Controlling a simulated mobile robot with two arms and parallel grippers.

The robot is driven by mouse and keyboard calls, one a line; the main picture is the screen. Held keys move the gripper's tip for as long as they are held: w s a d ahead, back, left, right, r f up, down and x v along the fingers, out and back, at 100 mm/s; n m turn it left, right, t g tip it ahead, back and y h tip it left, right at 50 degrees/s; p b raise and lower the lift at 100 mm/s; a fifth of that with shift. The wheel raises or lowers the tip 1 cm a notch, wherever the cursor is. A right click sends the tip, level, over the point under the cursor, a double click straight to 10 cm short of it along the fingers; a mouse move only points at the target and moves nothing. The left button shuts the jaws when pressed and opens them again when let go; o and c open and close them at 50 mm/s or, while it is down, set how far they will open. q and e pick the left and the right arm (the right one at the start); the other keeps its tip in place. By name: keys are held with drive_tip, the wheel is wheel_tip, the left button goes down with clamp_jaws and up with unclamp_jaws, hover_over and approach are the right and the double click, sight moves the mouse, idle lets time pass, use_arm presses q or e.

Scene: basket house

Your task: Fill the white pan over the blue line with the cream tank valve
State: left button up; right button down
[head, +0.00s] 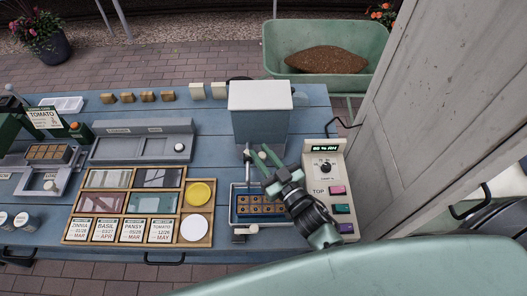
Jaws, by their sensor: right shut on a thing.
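The tank (260,120) stands at the back of the blue table, with a white lid and a grey-blue body. A thin grey spout or stem (247,152) shows at its front. My right gripper (263,155) is at the tank's front, its green fingers shut on the small cream valve knob between them. The white pan (233,204) sits below, holding a brown cell tray (258,204). Blue shows inside the pan around the tray, but I cannot make out the line or water level. My right wrist covers the pan's right side. My left gripper is not in view.
A cream control box (322,167) with a dial and coloured buttons stands right of the pan. A wooden seed-packet tray (125,205) lies left. A grey station (140,145) is behind it. A cream knob (250,229) sits at the pan's front. A weathered wooden panel (430,110) rises at right.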

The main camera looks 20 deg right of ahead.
drive_tip(key=shift+s+a+m+h, duration=0.2)
drive_tip(key=shift+m+h, duration=0.2)
drive_tip(key=shift+h, duration=0.4)
drive_tip(key=c, duration=1.2)
unclamp_jaws()
drive_tip(key=s+d+b, duration=0.1)
drive_tip(key=s+b, duration=0.1)
drive_tip(key=s, duration=0.5)
drive_tip(key=shift+s+d, duration=0.2)
drive_tip(key=shift+s, duration=0.05)
